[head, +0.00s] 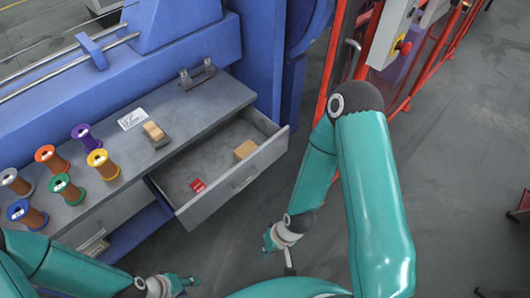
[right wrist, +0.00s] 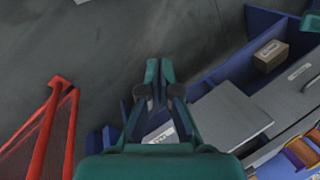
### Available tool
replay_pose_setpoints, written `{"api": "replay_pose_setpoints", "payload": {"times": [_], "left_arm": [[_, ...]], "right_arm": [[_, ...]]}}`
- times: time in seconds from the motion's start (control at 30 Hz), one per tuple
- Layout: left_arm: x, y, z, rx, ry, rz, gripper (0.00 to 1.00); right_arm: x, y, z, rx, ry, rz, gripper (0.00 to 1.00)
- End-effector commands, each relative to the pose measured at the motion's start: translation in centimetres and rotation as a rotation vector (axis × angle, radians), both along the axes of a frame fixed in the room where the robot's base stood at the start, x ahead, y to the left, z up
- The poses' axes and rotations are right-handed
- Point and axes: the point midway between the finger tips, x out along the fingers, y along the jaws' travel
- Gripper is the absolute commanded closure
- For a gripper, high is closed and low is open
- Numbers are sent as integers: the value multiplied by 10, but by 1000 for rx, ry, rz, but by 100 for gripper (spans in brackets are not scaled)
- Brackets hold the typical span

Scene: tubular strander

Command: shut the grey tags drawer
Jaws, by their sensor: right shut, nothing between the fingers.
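The grey drawer (head: 232,185) stands pulled out from the bench in the head view. A red tag (head: 197,185) and a tan block (head: 245,149) lie in it. My right gripper (head: 268,241) is in front of the drawer and to the right of its front panel, apart from it in the picture. In the right wrist view its fingers (right wrist: 159,75) are closed together and empty. My left gripper (head: 186,282) is low in the head view, below the drawer; its fingers are too small to tell open from shut.
The bench top (head: 186,116) carries several wire spools (head: 103,163), a white label card (head: 132,118) and a small block (head: 154,132). A second drawer front (head: 105,215) sits left of the open one. A red guard frame (head: 330,60) rises behind my right arm. Grey floor lies right of the drawer.

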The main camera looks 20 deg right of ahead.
Motion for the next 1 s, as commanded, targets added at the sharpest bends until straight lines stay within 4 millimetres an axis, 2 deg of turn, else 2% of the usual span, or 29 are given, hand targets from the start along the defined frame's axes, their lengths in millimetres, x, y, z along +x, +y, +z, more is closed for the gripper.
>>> {"api": "replay_pose_setpoints", "payload": {"times": [0.23, 0.37, 0.53, 0.6, 0.7, 0.83, 1.0], "left_arm": [[0, 0, -7, 0, 0, 0, 60], [0, 0, -31, 0, 0, 0, 60], [0, 0, -89, 0, 0, 0, 60], [0, 0, -118, 0, 0, 0, 60], [0, 0, -157, 0, 0, 0, 60], [0, 0, -201, 0, 0, 0, 60], [0, 0, -238, 0, 0, 0, 60]], "right_arm": [[6, -3, -5, 2, -18, -23, 100], [32, -14, -22, 17, -98, -125, 100], [98, -53, -47, 104, -315, -391, 100], [127, -76, -50, 178, -426, -519, 100], [158, -109, -43, 324, -578, -686, 100], [177, -146, -24, 552, -728, -832, 100], [174, -172, 3, 813, -818, -901, 100]]}}
